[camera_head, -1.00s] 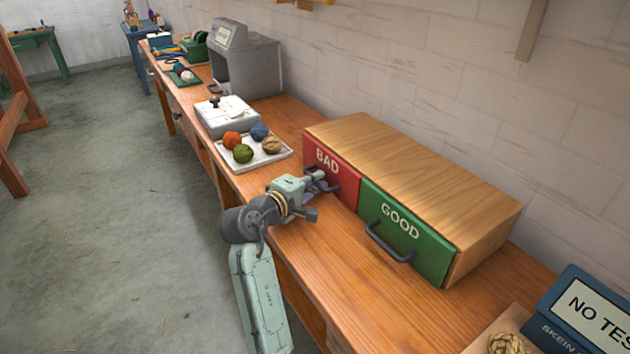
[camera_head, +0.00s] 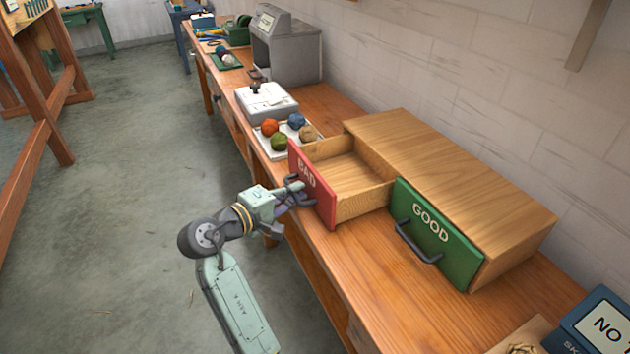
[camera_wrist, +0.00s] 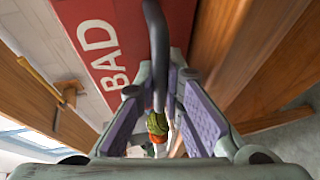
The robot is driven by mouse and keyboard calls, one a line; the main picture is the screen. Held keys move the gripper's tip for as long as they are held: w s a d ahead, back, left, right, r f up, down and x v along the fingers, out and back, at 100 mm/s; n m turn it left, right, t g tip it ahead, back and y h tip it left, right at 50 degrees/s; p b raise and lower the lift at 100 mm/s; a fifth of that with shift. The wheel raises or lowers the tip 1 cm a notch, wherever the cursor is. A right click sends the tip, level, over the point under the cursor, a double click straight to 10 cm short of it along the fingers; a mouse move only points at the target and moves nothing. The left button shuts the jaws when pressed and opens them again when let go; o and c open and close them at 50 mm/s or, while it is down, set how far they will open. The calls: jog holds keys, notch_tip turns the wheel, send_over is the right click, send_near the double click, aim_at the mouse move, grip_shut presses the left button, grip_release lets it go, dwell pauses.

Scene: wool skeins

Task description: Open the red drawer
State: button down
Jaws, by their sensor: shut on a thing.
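The red drawer (camera_head: 313,187), marked BAD, stands pulled out from the wooden cabinet (camera_head: 450,185). Its wooden inside (camera_head: 352,175) shows and looks empty. My gripper (camera_head: 294,192) is at its front, shut on the dark handle. In the wrist view the handle (camera_wrist: 158,55) runs between the purple-padded fingers (camera_wrist: 163,112) of my gripper, with the red front (camera_wrist: 115,40) just beyond. The far end of the handle is partly hidden by the fingers.
The green drawer (camera_head: 434,236), marked GOOD, is shut beside it. A white tray (camera_head: 272,152) with several wool balls stands close behind the red drawer front. A white box (camera_head: 266,104) and a grey machine (camera_head: 286,50) stand farther along the bench. Open floor lies to the left.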

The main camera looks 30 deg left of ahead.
jog(key=shift+s+a, duration=0.15)
jog(key=c, duration=2)
grip_release()
jog(key=shift+o, duration=0.2)
jog(key=v, duration=1.2)
